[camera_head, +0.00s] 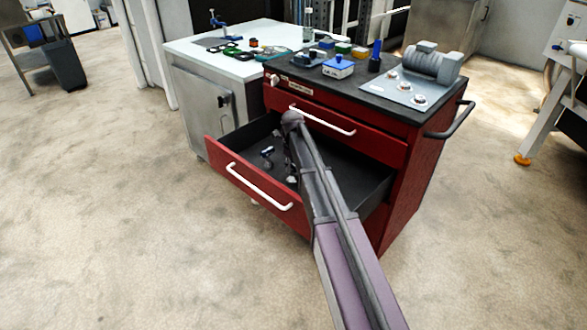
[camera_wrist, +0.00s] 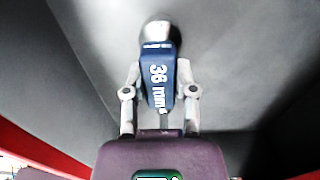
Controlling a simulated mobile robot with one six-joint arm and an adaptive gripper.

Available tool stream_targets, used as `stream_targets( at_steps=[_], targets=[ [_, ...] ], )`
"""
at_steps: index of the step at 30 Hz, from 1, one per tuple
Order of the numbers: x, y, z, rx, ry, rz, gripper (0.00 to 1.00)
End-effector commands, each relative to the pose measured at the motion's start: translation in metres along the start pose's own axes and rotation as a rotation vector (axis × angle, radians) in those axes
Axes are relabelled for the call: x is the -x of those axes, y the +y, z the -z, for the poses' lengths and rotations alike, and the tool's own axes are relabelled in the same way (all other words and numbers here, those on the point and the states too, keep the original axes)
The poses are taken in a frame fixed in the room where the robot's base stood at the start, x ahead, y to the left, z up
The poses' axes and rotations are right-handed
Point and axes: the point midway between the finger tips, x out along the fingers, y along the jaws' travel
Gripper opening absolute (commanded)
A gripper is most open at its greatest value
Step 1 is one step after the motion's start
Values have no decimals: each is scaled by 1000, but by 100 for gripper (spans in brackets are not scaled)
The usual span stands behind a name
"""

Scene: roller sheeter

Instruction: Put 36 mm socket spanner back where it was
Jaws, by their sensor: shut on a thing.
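The 36 mm socket spanner (camera_wrist: 158,62) has a dark blue body with white "36 mm" lettering and a round silver end at the top of the wrist view. My gripper (camera_wrist: 160,82) is shut on the blue body, one finger on each side. In the head view my gripper (camera_head: 291,178) points down inside the open drawer (camera_head: 340,172) of the red cabinet. A small blue and silver piece (camera_head: 266,152) shows left of it; I cannot tell whether it is part of the spanner. In the wrist view the grey drawer floor lies behind the spanner; any contact is unclear.
The drawer's red front (camera_head: 250,190) with its white handle is pulled out. A closed drawer (camera_head: 345,128) is just above. The cabinet top (camera_head: 340,83) holds blocks and a grey motor unit (camera_head: 432,62). A white-topped cabinet (camera_head: 200,100) adjoins on the left. The floor in front is clear.

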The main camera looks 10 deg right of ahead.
Motion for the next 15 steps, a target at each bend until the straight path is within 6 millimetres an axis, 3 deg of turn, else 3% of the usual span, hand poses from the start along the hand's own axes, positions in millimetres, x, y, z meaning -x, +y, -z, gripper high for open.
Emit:
stream_targets(
  at_steps=[11,12,15],
  targets=[
    [-3,0,0,0,0,0,0],
    [-3,0,0,0,0,0,39],
    [-2,0,0,0,0,0,69]
  ],
)
